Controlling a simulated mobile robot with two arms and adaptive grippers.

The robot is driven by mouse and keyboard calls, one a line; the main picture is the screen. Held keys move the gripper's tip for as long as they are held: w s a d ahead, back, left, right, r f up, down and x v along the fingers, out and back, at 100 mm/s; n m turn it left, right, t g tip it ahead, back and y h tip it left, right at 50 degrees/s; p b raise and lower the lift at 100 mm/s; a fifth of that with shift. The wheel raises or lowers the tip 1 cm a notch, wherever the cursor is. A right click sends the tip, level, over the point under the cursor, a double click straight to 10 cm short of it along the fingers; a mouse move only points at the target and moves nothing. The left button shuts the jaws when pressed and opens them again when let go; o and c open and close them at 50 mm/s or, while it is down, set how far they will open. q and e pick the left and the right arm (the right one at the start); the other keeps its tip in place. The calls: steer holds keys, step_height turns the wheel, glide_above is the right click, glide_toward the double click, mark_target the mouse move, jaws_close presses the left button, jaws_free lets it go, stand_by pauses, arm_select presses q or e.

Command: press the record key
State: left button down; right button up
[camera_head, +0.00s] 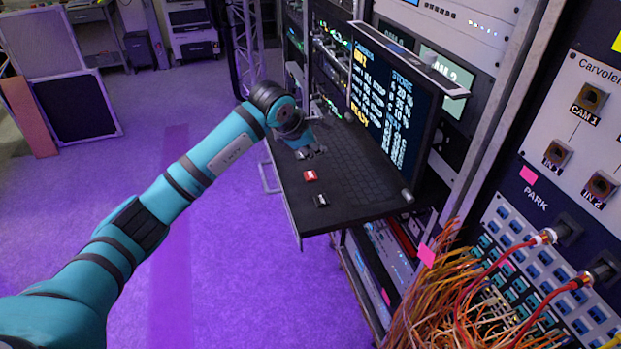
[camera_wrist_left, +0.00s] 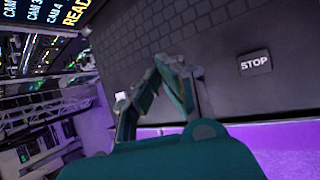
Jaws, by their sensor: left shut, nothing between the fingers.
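A red key (camera_head: 310,175) with a white mark sits on the black console shelf (camera_head: 348,205), near its left edge; I cannot read its label. A dark key (camera_head: 320,199) sits nearer than the red one. No red shows there. My left gripper (camera_head: 312,152) is shut and empty, low over the shelf just beyond the red key; it also shows in the left wrist view (camera_wrist_left: 172,72). My right gripper is out of view.
A keyboard (camera_head: 355,165) fills the shelf's middle, with a text screen (camera_head: 392,100) standing behind it. Racks rise on the right. Orange cables (camera_head: 450,300) and red-plugged leads hang at the lower right. The purple floor left of the shelf is open.

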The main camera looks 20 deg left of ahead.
mark_target(314, 176)
arm_select(q)
step_height(314, 176, down, 5)
steer(key=b, duration=0.2)
steer(key=shift+b, duration=0.35)
steer(key=shift+r, duration=0.1)
stand_by(0.6)
stand_by(0.3)
steer(key=shift+f+b, duration=0.45)
steer(key=shift+b, duration=0.05)
steer(key=shift+f+b, duration=0.45)
stand_by(0.5)
steer(key=shift+r, duration=0.1)
steer(key=shift+r+p, duration=0.35)
steer(key=shift+r, duration=0.4)
